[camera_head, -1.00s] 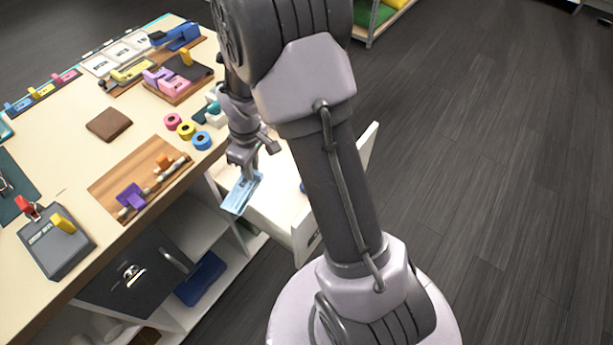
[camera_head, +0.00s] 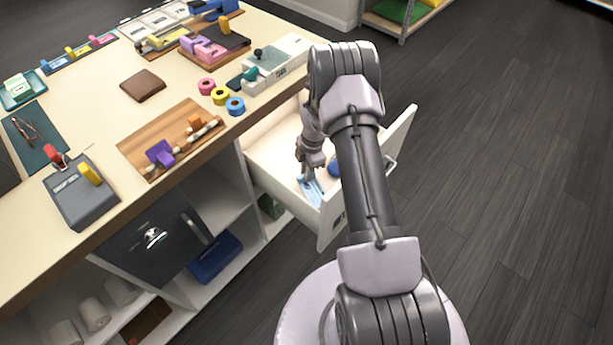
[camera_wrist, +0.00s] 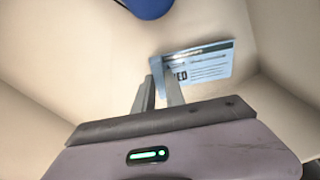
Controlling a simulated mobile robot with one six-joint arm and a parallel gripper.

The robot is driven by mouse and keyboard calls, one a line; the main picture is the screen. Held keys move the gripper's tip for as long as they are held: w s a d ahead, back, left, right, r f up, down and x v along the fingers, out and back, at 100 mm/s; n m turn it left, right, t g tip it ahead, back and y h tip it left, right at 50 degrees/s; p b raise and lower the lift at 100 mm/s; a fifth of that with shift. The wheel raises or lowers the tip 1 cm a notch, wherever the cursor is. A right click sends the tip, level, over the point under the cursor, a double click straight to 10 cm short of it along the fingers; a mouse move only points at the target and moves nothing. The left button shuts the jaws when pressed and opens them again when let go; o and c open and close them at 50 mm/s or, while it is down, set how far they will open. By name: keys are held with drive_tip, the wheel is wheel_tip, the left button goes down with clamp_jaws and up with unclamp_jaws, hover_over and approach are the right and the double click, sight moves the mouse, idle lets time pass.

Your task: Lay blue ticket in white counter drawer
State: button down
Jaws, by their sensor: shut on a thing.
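The blue ticket (camera_head: 312,190) is a flat light-blue card with dark print. My gripper (camera_head: 306,174) is shut on it, inside the open white counter drawer (camera_head: 268,160). In the wrist view the fingertips (camera_wrist: 164,80) hold the ticket (camera_wrist: 205,65) by its left part, and the drawer's pale floor and walls (camera_wrist: 275,110) surround it. The ticket is low in the drawer, near its front left corner; whether it touches the floor I cannot tell. My arm hides part of the drawer in the head view.
A dark blue round thing (camera_wrist: 148,6) lies in the drawer, partly hidden by my arm in the head view. The counter top (camera_head: 95,125) to the left holds colored tape rolls (camera_head: 221,96), a wooden board (camera_head: 150,130) and a grey box (camera_head: 80,195). Dark floor lies right.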

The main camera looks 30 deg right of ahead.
drive_tip(key=shift+f, duration=0.65)
drive_tip(key=shift+r, duration=0.15)
drive_tip(key=c, duration=1.4)
unclamp_jaws()
